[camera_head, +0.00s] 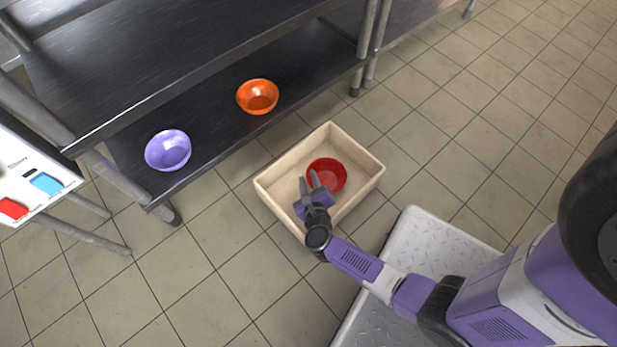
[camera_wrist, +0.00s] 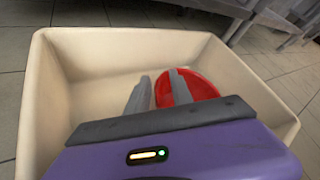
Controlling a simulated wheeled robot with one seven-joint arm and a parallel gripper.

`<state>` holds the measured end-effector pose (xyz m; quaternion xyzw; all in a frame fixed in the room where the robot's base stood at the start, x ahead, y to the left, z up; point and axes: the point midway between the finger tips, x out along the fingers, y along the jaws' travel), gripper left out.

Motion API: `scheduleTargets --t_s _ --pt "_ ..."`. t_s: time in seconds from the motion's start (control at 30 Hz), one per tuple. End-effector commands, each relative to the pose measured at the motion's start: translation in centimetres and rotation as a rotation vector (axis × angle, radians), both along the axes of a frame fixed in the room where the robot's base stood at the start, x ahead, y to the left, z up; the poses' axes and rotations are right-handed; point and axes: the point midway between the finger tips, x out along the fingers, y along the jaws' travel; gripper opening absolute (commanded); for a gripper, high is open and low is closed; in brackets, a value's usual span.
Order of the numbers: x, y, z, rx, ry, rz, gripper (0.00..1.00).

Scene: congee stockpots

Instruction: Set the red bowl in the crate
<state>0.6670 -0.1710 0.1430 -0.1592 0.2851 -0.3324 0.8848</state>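The red bowl (camera_head: 329,173) is inside the cream crate (camera_head: 357,200), towards its right side in the head view. It looks upright there, but I cannot tell whether it rests fully on the crate floor. My gripper (camera_head: 309,181) reaches into the crate from the near side. Its two grey fingers are apart, at the bowl's left edge. In the wrist view, the right finger of my gripper (camera_wrist: 158,88) overlaps the red bowl (camera_wrist: 202,88) and part of its edge shows between the fingers. The crate (camera_wrist: 80,45) surrounds both; the bowl's lower part is hidden.
An orange bowl (camera_head: 257,96) and a purple bowl (camera_head: 168,150) stand on the dark lower shelf (camera_head: 215,125) behind the crate. A white board with red and blue items (camera_head: 40,175) is at the left. Tiled floor (camera_head: 450,120) is clear to the right.

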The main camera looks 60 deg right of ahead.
Motion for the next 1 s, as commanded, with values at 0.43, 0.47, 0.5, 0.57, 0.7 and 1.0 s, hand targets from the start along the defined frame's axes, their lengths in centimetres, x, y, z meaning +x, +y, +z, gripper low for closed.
scheduleTargets --t_s 0.43,0.47,0.5,0.57,0.7,1.0 --pt "-3.0 3.3 3.5 0.002 0.003 0.002 0.27" --pt "-3.5 3.8 3.8 0.001 0.003 0.001 0.27" --pt "-4.0 4.3 4.1 0.001 0.003 0.001 0.27" --pt "-4.8 5.2 4.6 0.002 0.002 0.001 0.27" --pt "-6.2 6.8 5.4 0.001 0.002 0.002 0.27" --pt "-7.4 8.2 6.0 0.0 -0.001 0.001 0.27"
